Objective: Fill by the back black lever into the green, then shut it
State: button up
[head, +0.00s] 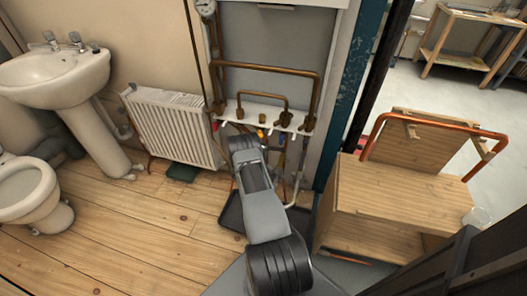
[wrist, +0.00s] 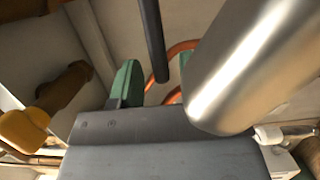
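The pressure gauge (head: 205,8) is at the top left of the pipework in the head view; its needle and any green band are too small to read. A dark rod (wrist: 152,40), perhaps the black lever, hangs from the top of the wrist view. My gripper (wrist: 156,78) has two green-tipped fingers standing apart, with the rod's lower end appearing in the gap between them. I cannot tell whether they touch it. The right finger is mostly hidden behind a big shiny metal cylinder (wrist: 255,60). In the head view my arm hides the gripper's tips at the pipe board.
Copper pipes (head: 265,68) and a white board (head: 262,112) with several fittings surround the arm. A yellow-orange knob (wrist: 22,130) is left in the wrist view. A radiator (head: 172,128) stands left, a wooden bench (head: 395,200) right. Wooden floor (head: 140,225) is free at left.

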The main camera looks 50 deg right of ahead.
jog(key=p+v, duration=0.2)
jog(key=v, duration=1.2)
jog(key=shift+w, duration=0.1)
jog(key=w+m+g+b, duration=0.5)
jog(key=g+b, duration=0.2)
jog(key=b, duration=0.2)
jog(key=d+b, duration=0.1)
jog(key=d, duration=0.3)
jog(key=s+d+b, duration=0.1)
jog(key=d, duration=0.4)
jog(key=s+d+b, duration=0.1)
jog(key=d, duration=0.4)
jog(key=shift+s+b, duration=0.2)
jog(key=shift+b, duration=0.15)
